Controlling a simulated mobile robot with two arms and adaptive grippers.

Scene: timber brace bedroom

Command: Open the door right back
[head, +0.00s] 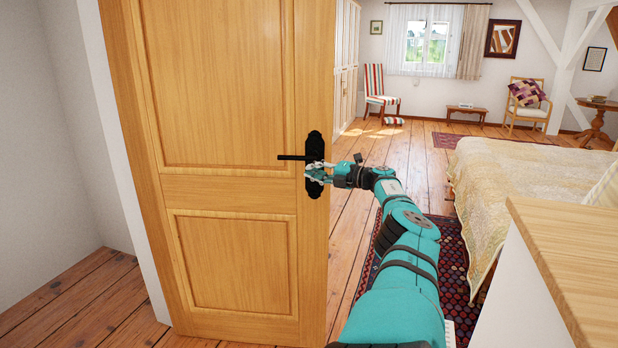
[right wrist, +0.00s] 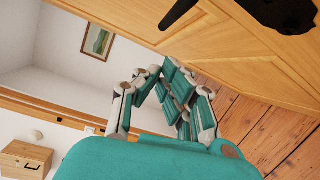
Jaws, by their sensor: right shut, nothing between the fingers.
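The wooden panelled door (head: 230,190) stands ajar in the left half of the head view, with the bedroom showing past its right edge. Its black handle plate (head: 313,143) is near that edge, with a lever (head: 290,157) pointing left. My right gripper (head: 312,172) is shut and empty, just below the lever and in front of the plate. In the right wrist view, the fingers (right wrist: 178,90) are beside the door face (right wrist: 235,45), and part of the black handle (right wrist: 285,12) shows at the top. I cannot tell whether they touch the door. My left gripper is out of view.
A bed (head: 500,180) stands at right, past a wood-topped white cabinet (head: 560,250) close in front. A patterned rug (head: 455,260) lies between door and bed. A white wardrobe (head: 346,65) stands behind the door's edge. Plank floor (head: 75,310) is bare at lower left.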

